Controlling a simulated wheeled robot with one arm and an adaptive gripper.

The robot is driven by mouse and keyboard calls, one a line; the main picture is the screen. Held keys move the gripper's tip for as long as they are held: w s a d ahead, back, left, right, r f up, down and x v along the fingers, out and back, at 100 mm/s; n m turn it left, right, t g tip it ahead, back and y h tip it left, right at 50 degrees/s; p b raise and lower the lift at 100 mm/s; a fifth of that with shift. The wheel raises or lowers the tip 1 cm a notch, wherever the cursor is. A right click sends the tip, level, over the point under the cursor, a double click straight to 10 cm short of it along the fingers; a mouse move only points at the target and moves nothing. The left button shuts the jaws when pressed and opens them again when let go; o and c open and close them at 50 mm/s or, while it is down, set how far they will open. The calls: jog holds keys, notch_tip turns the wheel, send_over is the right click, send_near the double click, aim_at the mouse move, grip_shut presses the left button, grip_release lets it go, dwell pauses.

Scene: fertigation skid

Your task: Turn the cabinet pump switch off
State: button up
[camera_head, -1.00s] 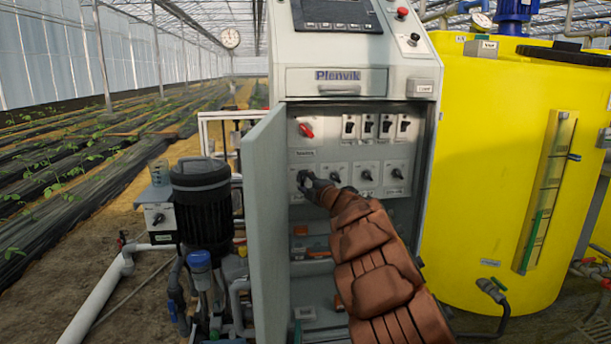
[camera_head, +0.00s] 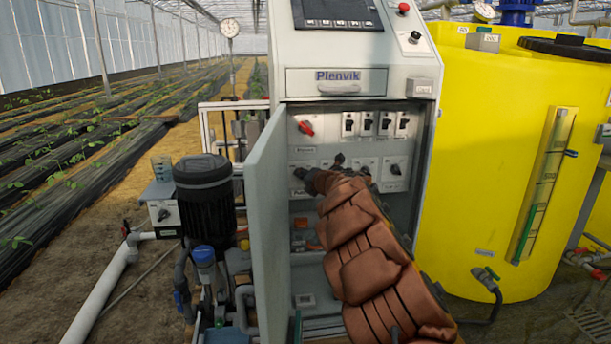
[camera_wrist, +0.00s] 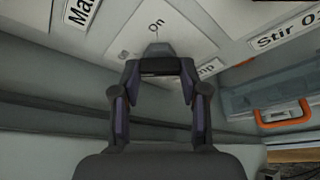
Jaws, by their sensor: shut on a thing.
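The cabinet pump switch is a dark rotary knob (camera_wrist: 158,49) on a pale plate in the wrist view. The word "On" is printed beyond it, and a label ending in "mp" is partly hidden by a finger. My gripper (camera_wrist: 158,73) is closed about this knob, one finger on each side. I cannot tell clearly where the knob points. In the head view my gripper (camera_head: 304,176) is at the leftmost switch of the lower row and hides most of it.
The open cabinet door (camera_head: 266,235) stands close at the left of my arm. A red rotary switch (camera_head: 305,128) and several black breakers (camera_head: 367,124) are above. Another rotary switch (camera_head: 396,169) is at the right. A yellow tank (camera_head: 490,160) stands right of the cabinet.

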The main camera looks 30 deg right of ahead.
jog(key=shift+a+n, duration=0.1)
jog(key=shift+n, duration=0.2)
dwell(0.4)
jog(key=o, duration=1.1)
jog(key=shift+o, duration=0.2)
jog(key=shift+s, duration=0.15)
jog(key=v, duration=1.1)
jog(key=shift+s+r, duration=0.25)
jog(key=shift+s, duration=0.05)
